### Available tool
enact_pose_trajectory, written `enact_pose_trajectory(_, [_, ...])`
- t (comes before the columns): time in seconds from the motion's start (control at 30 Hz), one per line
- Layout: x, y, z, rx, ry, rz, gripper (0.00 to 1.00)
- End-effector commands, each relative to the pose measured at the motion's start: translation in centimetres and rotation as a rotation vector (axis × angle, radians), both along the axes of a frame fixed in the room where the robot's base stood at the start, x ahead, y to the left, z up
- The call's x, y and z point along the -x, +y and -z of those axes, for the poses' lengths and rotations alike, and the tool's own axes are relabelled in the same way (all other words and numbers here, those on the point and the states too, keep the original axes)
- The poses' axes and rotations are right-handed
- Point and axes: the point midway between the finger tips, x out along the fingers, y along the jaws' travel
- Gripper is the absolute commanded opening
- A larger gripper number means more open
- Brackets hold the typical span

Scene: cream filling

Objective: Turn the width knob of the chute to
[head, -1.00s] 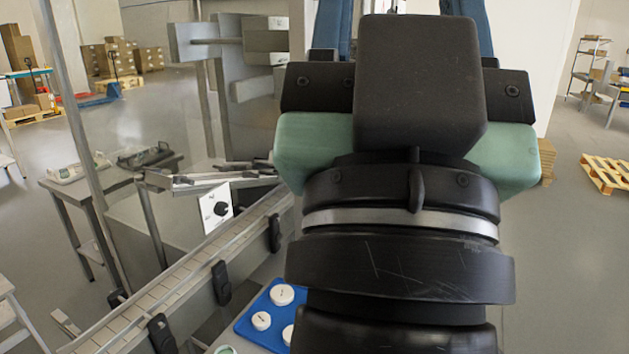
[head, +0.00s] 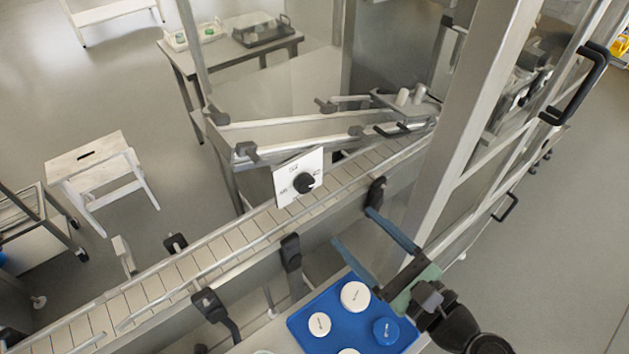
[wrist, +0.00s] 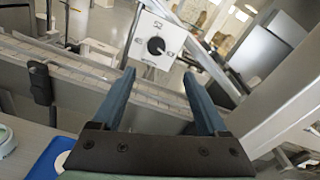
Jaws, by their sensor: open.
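The width knob (head: 304,183) is a black round knob on a white square plate (head: 287,191) with small markings. The plate stands at the far side of the conveyor, below the chute (head: 290,132). The knob also shows in the wrist view (wrist: 156,46), beyond my fingertips and roughly between them. My gripper (head: 352,228) is open and empty, with two blue fingers spread apart. It is on the near side of the conveyor, to the right of and below the knob in the head view, apart from it.
The conveyor (head: 200,258) with rails and black clamps runs diagonally between my gripper and the knob. A blue tray (head: 313,343) with several round lids lies below my gripper. A metal frame post (head: 478,110) stands close on the right.

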Motion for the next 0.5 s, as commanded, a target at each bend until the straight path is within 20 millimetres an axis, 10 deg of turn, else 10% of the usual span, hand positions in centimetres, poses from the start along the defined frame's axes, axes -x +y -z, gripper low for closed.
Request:
enact_pose_trajectory(0.2, [1.0, 0.0, 0.6, -0.163, 0.058, -0.012, 0.77])
enact_pose_trajectory(0.5, [-3.6, 3.4, 0.4, -0.159, 0.056, -0.015, 0.77])
